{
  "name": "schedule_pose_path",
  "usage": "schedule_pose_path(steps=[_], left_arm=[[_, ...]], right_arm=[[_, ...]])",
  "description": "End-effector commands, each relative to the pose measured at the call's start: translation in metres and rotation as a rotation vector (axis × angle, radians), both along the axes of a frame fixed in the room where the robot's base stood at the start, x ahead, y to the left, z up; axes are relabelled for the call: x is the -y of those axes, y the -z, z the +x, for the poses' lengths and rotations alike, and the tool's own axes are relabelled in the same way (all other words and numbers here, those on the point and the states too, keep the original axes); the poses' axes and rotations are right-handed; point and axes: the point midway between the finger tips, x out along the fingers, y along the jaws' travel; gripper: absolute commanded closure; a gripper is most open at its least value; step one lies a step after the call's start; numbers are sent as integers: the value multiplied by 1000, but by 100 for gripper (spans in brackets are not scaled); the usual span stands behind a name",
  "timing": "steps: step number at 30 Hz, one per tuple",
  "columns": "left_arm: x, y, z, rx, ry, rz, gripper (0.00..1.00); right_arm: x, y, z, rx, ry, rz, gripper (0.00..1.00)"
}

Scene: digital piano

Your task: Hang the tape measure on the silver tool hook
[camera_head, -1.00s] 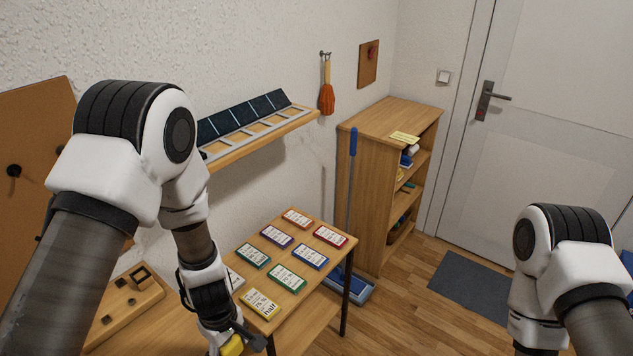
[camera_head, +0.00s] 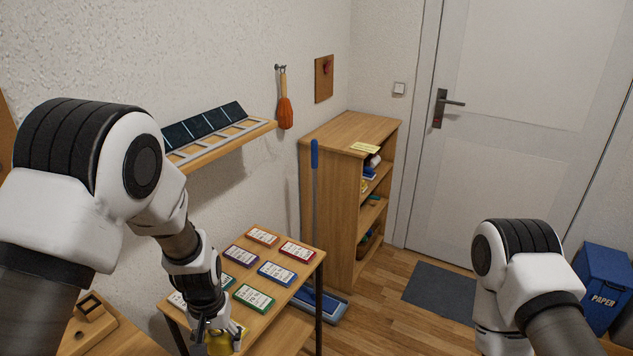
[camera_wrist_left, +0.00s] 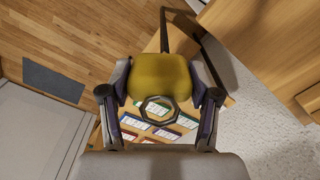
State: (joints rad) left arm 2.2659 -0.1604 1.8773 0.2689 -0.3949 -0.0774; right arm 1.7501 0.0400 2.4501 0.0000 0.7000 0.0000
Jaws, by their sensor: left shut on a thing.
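The yellow tape measure (camera_wrist_left: 160,76) is held between the two fingers of my left gripper (camera_head: 221,334), with a metal ring at its near end in the left wrist view. In the head view the tape measure (camera_head: 221,344) shows low, in front of the small card table, partly hidden by the gripper. A small metal hook (camera_head: 280,68) is on the wall above the right end of the shelf; an orange-headed tool with a wooden handle (camera_head: 285,110) hangs there. I cannot tell whether this is the silver tool hook. My right gripper is out of view.
A small table (camera_head: 312,258) bears several colored cards. A wall shelf (camera_head: 225,140) with dark panels is above it. A wooden bookcase (camera_head: 325,195) and blue-handled mop (camera_head: 314,190) stand to the right. A blue paper bin (camera_head: 603,285) is at far right.

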Motion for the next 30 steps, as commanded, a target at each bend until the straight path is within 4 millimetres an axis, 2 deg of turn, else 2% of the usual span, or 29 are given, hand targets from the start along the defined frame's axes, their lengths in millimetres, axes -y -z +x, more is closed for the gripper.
schedule_pose_path(steps=[4, 14, 17, 21, 26, 30], left_arm=[[0, 0, -2, 0, 53, 0, 76], [0, 0, 0, 0, 6, 0, 76], [0, 1, 4, 0, -114, 0, 76], [-4, 4, 0, -2, -413, 0, 76], [-14, 0, -19, -5, -739, 0, 76], [-26, -6, -46, -5, -983, 1, 76]], right_arm=[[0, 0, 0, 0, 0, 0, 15], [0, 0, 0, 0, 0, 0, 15], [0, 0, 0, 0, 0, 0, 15], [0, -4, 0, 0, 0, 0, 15], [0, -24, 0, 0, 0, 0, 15], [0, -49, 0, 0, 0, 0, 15]])
